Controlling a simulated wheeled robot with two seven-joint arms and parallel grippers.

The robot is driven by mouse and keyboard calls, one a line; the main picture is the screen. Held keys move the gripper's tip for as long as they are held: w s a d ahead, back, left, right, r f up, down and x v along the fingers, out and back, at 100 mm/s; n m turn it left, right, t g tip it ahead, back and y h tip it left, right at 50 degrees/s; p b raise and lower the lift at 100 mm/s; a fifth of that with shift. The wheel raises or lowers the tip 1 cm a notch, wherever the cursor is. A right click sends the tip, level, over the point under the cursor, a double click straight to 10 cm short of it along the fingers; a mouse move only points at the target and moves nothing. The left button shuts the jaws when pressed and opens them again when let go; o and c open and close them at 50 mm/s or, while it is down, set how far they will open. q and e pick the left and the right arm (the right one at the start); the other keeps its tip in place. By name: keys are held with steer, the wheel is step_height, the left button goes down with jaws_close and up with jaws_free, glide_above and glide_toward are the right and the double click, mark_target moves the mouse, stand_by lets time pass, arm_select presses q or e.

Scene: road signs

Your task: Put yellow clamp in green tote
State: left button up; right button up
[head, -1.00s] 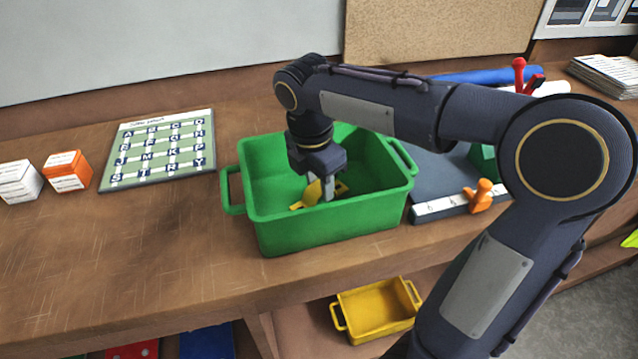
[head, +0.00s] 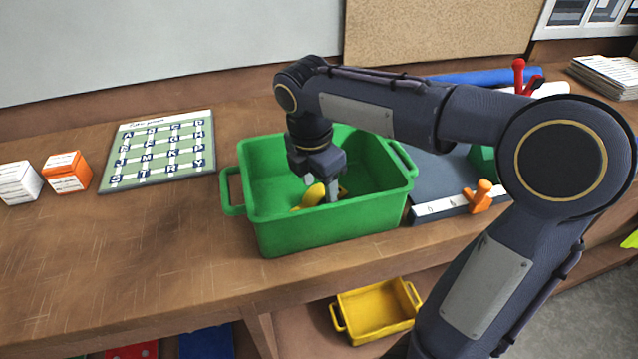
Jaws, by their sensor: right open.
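The green tote (head: 330,225) stands on the wooden workbench near its front edge. The yellow clamp (head: 312,196) is inside the tote, partly hidden by my right gripper and the tote's front wall. My right gripper (head: 322,188) points down into the tote, with its fingers right at the clamp. It is open and not closed on the clamp. I cannot tell whether a finger touches it. My left gripper is not in view.
A lettered green board (head: 160,150) and orange (head: 67,172) and white (head: 18,183) boxes lie left of the tote. A grey mat with an orange-handled clamp (head: 480,196) is at the right. A yellow tray (head: 375,310) sits on the lower shelf. The front left bench is clear.

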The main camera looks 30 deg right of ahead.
mark_target(313, 196)
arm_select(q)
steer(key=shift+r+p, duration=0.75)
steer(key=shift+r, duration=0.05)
arm_select(e)
step_height(313, 196, up, 12)
steer(key=a, duration=0.1)
steer(key=shift+s+a+f, duration=0.15)
steer(key=shift+a+f, duration=0.05)
steer(key=shift+a, duration=0.05)
